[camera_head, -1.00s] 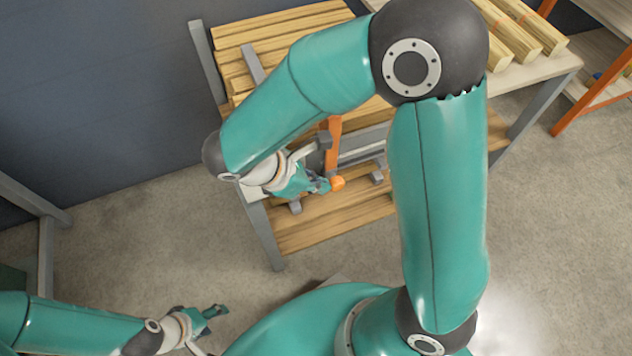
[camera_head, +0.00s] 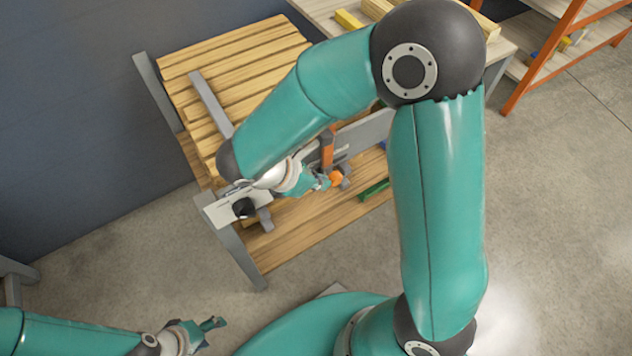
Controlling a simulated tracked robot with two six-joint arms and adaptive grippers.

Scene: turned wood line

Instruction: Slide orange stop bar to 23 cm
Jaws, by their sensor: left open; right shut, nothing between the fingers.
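The orange stop bar (camera_head: 327,147) stands across a grey rail (camera_head: 365,133) on the wooden bench. Its orange knob (camera_head: 336,176) faces me at its near end. My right gripper (camera_head: 324,182) is shut and empty, right beside the knob on its left side; I cannot tell whether they touch. My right arm hides much of the rail and bench, and no scale can be read. My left gripper (camera_head: 212,325) is open and empty at the lower left, low over the floor and away from the bench.
Wooden planks (camera_head: 230,65) lie stacked on the bench behind the rail. A black knob (camera_head: 243,208) sits at the rail's left end. A green piece (camera_head: 374,189) lies on the lower shelf (camera_head: 310,225). An orange-framed rack (camera_head: 545,60) stands at the upper right. The floor in front is clear.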

